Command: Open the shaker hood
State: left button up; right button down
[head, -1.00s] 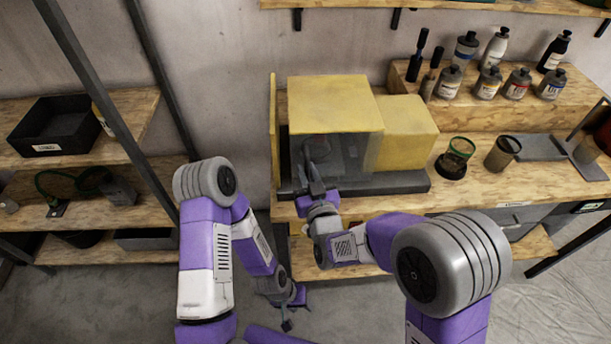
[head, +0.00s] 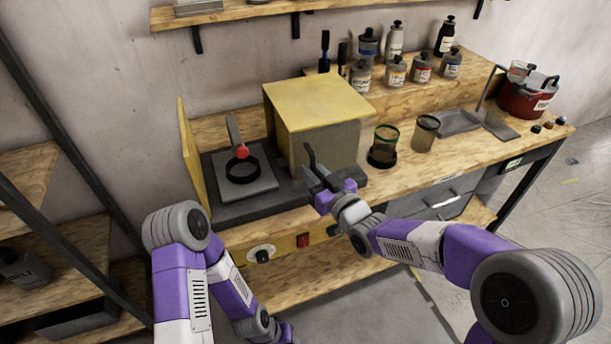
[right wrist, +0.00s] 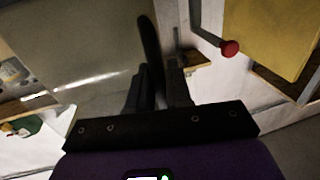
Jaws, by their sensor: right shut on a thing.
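The shaker hood (head: 318,100) is a box with a yellow top and a grey, see-through front. It stands at the right part of the dark shaker base (head: 240,210). Left of it the grey platform (head: 262,186) is uncovered, with a black ring (head: 242,170) and a red knob (head: 241,151) on it. My right gripper (head: 316,178) is at the hood's front, shut on its dark upright handle (head: 310,158). The handle also shows between the fingers in the right wrist view (right wrist: 150,50).
A yellow end panel (head: 189,152) stands at the base's left. Beakers (head: 383,147) stand just right of the hood. Several bottles (head: 396,72) stand on the raised shelf behind. A red pot (head: 528,98) is at the far right. Shelves (head: 35,205) stand at the left.

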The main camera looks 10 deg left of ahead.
jog(key=shift+d, duration=0.1)
jog(key=c, duration=1.2)
grip_release()
jog(key=shift+w, duration=0.1)
jog(key=v, duration=0.7)
jog(key=shift+s+d+p, duration=0.2)
jog(key=shift+s+p, duration=0.05)
jog(key=shift+p, duration=0.05)
